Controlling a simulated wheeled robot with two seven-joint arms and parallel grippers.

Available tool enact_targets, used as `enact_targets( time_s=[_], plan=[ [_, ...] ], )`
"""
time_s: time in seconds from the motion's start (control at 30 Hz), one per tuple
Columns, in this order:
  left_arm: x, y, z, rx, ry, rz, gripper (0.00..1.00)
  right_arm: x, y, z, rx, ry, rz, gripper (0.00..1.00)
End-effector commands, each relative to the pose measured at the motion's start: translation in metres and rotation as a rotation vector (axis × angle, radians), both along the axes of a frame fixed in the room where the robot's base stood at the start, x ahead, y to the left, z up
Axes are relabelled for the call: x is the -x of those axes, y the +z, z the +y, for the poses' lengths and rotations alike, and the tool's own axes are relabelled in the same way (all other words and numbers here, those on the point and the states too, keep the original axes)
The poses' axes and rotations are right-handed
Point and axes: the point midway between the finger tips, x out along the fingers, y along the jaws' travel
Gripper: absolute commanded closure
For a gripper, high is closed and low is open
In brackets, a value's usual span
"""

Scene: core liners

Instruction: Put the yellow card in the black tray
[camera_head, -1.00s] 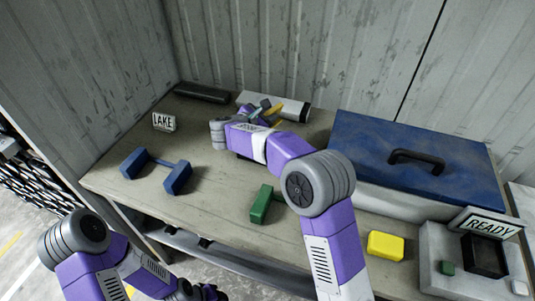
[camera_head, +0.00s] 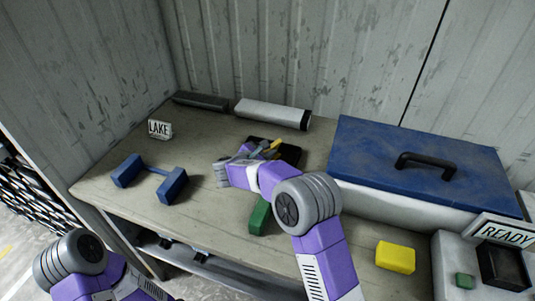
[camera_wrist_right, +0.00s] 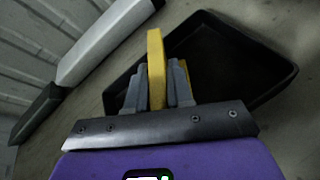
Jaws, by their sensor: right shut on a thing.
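My right gripper (camera_head: 262,150) is shut on the yellow card (camera_head: 274,145), which stands up between the fingers. The card also shows in the right wrist view (camera_wrist_right: 156,68). The black tray (camera_head: 292,154) lies on the workbench just behind and below the gripper, partly hidden by it. In the right wrist view the tray (camera_wrist_right: 270,75) opens behind and to the right of the fingers, with the card near its left side. I cannot tell whether the card touches the tray. Part of my left arm shows at the lower left; its gripper is out of view.
A white tube (camera_head: 270,114) and a dark bar (camera_head: 200,101) lie along the back. A blue-lidded case (camera_head: 430,150) stands right. A blue dumbbell shape (camera_head: 172,186), a green block (camera_head: 259,216) and a yellow block (camera_head: 395,257) sit nearer. Signs read LAKE (camera_head: 160,128) and READY (camera_head: 505,232).

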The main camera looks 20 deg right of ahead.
Motion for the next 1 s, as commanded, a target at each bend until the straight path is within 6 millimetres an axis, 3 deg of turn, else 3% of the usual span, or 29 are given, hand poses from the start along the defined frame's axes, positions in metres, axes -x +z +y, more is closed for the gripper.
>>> enact_targets(
  time_s=[0.33,0.37,0.5,0.87,1.0],
  plan=[
    [0.000,-0.003,0.000,0.000,0.000,0.000,0.55,0.000,-0.004,0.000,-0.001,0.000,-0.002,1.00],
    [0.000,-0.003,0.000,0.000,0.000,0.000,0.55,0.000,-0.004,0.000,-0.001,0.000,-0.002,0.76],
    [0.000,-0.002,0.000,0.000,0.000,0.000,0.55,0.000,-0.003,0.000,-0.001,0.000,-0.002,0.55],
    [0.000,0.001,0.000,0.000,0.000,0.000,0.55,0.000,0.000,0.000,-0.001,0.001,-0.001,0.53],
    [0.000,0.003,0.000,0.000,0.000,0.000,0.55,0.011,0.007,0.015,-0.002,0.004,-0.002,0.53]
  ],
)
